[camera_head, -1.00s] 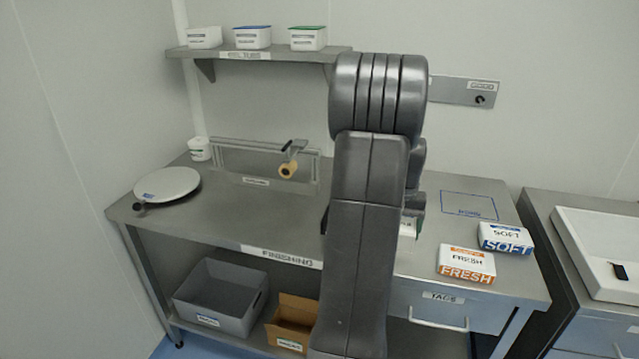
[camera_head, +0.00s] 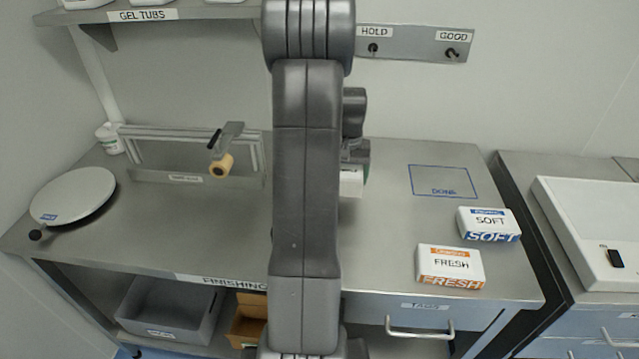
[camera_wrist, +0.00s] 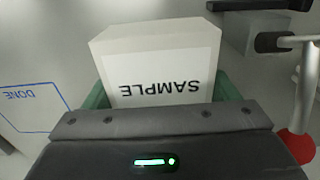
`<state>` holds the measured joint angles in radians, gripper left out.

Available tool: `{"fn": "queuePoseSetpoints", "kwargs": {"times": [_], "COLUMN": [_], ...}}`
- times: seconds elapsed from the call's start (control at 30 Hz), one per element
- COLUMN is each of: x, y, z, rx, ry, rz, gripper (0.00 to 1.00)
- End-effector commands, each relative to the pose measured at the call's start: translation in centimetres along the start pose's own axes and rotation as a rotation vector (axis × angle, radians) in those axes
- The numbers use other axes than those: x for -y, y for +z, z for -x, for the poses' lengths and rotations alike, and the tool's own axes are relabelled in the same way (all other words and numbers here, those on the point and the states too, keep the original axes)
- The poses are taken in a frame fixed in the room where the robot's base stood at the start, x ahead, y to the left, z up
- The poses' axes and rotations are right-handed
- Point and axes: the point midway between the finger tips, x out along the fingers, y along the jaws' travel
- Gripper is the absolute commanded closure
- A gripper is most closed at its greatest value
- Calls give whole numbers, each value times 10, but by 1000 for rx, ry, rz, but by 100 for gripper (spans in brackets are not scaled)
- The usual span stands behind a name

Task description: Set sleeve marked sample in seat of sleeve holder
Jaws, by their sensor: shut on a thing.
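The white sleeve marked SAMPLE (camera_wrist: 160,60) is in my gripper (camera_wrist: 163,92). Its lettering appears upside down in the wrist view. Green fingers stand on both sides of it and are shut on it. In the head view, part of the white sleeve (camera_head: 351,184) shows just right of my arm, above the bench. I cannot make out the sleeve holder in either view. My arm hides the middle of the bench in the head view.
A blue DONE outline (camera_head: 443,181), a SOFT box (camera_head: 488,223) and a FRESH box (camera_head: 449,265) are on the bench's right. A round plate (camera_head: 73,195) and a frame with a tan roll (camera_head: 221,167) are left. A red-ended part (camera_wrist: 297,146) is close right in the wrist view.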

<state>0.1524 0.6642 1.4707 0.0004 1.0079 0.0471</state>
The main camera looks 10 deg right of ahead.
Motion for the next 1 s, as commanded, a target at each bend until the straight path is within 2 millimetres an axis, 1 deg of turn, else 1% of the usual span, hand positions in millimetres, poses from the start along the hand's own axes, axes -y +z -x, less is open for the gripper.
{"fn": "queuePoseSetpoints", "kwargs": {"times": [0.1,0.23,0.4,0.5,0.77,0.87,0.9,1.0], "x": [0,0,0,0,0,0,0,0], "y": [0,0,0,0,0,0,0,0], "z": [-17,-28,-51,-59,-61,-64,-65,-64], "rx": [2,1,2,0,-2,-1,-2,-1], "ry": [0,0,0,0,0,0,0,0], "rz": [0,0,0,0,0,0,0,0], "gripper": [41,41,41,41,41,41,17,0]}}
